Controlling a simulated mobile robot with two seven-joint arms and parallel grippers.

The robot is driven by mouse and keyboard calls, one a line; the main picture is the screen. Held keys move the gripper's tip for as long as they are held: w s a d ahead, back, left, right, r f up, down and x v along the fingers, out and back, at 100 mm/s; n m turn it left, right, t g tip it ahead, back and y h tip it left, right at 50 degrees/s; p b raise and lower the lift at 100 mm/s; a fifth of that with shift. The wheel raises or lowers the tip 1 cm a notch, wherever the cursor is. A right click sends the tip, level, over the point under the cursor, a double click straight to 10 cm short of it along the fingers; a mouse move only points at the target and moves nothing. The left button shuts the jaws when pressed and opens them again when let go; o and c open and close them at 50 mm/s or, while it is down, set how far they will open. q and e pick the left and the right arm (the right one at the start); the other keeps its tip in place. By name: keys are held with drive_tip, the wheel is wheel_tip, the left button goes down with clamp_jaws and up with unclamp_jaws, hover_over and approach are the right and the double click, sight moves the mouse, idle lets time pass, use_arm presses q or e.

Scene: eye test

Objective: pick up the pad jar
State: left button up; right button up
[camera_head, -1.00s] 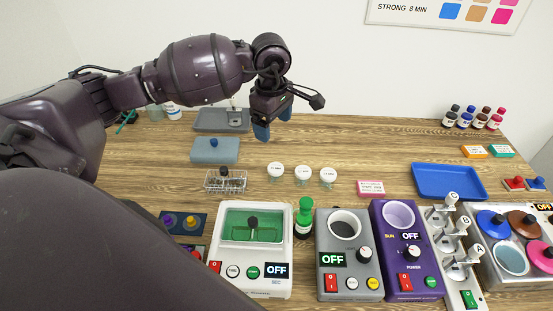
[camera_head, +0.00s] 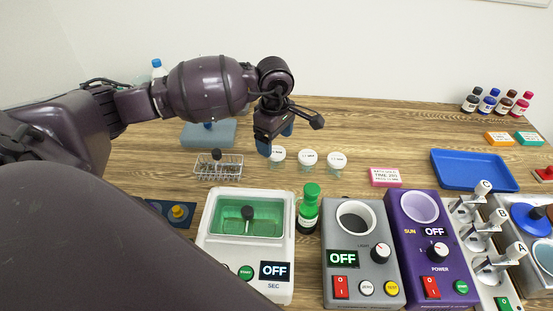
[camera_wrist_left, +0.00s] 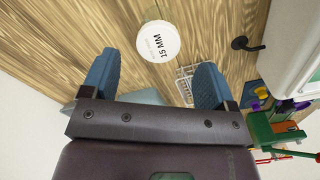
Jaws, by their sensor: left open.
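Three small clear jars with white lids stand in a row on the wooden table: a left jar (camera_head: 277,155), a middle jar (camera_head: 308,159) and a right jar (camera_head: 337,162). Their lid print is too small to read in the head view, so I cannot tell which is the pad jar. My left gripper (camera_head: 276,139) is open and empty, with its blue fingers just above and behind the left jar. In the left wrist view one white lid (camera_wrist_left: 158,41) reading "15 MM" lies beyond and between the open fingertips (camera_wrist_left: 156,62), apart from them. My right gripper is not in view.
A wire basket (camera_head: 218,169) and a grey-blue box (camera_head: 208,134) are left of the jars. In front stand a white device with a green basin (camera_head: 250,270), a green-capped bottle (camera_head: 308,210) and a grey device (camera_head: 358,262). A pink box (camera_head: 386,177) is to the right.

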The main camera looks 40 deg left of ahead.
sight(276, 151)
use_arm(q)
drive_tip(key=shift+w+f, duration=0.1)
drive_tip(key=shift+f, duration=3.2)
drive_tip(key=c, duration=1)
drive_tip(key=shift+r, duration=0.1)
